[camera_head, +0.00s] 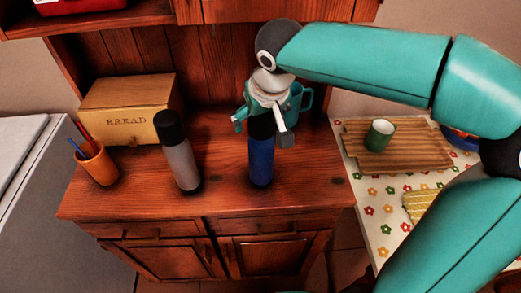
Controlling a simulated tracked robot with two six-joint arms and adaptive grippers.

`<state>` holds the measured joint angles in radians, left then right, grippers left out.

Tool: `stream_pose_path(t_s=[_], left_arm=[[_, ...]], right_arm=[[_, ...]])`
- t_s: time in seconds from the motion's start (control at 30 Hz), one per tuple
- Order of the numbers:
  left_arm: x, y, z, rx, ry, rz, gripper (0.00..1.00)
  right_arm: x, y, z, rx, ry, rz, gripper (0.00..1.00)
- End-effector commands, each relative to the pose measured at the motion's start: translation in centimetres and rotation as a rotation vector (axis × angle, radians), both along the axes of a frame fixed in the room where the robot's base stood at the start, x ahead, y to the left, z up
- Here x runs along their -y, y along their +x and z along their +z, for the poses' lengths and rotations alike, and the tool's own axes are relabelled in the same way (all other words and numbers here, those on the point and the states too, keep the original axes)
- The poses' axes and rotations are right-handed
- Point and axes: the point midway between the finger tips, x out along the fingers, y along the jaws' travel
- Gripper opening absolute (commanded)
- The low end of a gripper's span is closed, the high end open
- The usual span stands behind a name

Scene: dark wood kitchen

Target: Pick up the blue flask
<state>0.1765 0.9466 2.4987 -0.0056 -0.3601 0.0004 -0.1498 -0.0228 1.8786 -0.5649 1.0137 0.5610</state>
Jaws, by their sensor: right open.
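The blue flask (261,162) stands upright on the wooden cabinet top (222,186), right of its middle. Its dark cap is partly hidden by my right gripper (262,125). That gripper comes down from above with its fingers spread, one to each side of the flask's upper part. I cannot tell whether a finger touches it. A grey flask (182,164) with a black cap stands to the left of the blue one, with a gap between them. My left gripper is not in view.
A bread box (128,108) and an orange cup of pencils (98,165) stand at the left. On the flowered table at the right, a green cup (380,134) stands on a wooden tray (415,157).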

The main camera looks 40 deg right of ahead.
Motion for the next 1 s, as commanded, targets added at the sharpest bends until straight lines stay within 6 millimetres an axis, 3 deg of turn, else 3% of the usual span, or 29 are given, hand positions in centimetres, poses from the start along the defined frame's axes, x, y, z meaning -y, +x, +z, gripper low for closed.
stream_pose_path(t_s=[0.27,0.77,1.0], left_arm=[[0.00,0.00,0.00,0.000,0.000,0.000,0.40],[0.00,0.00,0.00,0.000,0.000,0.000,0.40],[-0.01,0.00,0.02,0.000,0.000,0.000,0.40]], right_arm=[[0.14,0.10,-0.25,0.002,0.001,-0.001,0.85],[0.13,0.08,-0.21,0.002,0.001,-0.001,0.02],[0.14,0.12,-0.11,0.004,0.001,-0.001,0.00]])
